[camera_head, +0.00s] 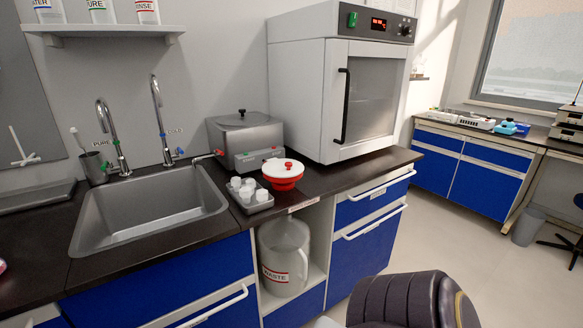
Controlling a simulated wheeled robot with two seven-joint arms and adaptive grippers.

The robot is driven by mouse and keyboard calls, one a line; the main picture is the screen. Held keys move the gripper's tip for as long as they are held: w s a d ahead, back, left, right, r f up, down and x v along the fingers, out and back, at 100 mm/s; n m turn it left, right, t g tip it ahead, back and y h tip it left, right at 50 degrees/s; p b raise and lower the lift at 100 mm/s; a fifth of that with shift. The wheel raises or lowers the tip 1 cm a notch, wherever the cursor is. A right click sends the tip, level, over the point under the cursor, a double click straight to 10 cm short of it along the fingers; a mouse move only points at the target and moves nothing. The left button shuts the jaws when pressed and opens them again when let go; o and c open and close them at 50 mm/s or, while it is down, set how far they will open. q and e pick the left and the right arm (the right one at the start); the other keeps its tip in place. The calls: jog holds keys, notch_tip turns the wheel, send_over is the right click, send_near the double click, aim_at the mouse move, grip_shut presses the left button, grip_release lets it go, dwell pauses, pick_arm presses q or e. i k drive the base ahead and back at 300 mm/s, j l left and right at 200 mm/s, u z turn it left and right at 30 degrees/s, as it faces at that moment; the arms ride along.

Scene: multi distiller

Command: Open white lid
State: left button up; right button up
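The lid looks level and rests on the container's rim. The container stands beside the steel distiller box, in front of the tall white oven. Neither gripper shows in the head view. A dark ribbed part at the bottom right looks like one of my arm links, well below and right of the lid.
A grey tray (244,208) of small white cups stands left of the red container. A sink (150,215) with two taps lies further left. The oven (345,85) stands behind right. A waste jug (283,258) is under the counter (335,181), whose front-right top is clear.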

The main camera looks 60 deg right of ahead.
aim_at(282, 169)
jog(key=z, duration=1.8)
jog(key=i+l+u, duration=0.1)
jog(key=i+l, duration=0.05)
jog(key=l, duration=0.1)
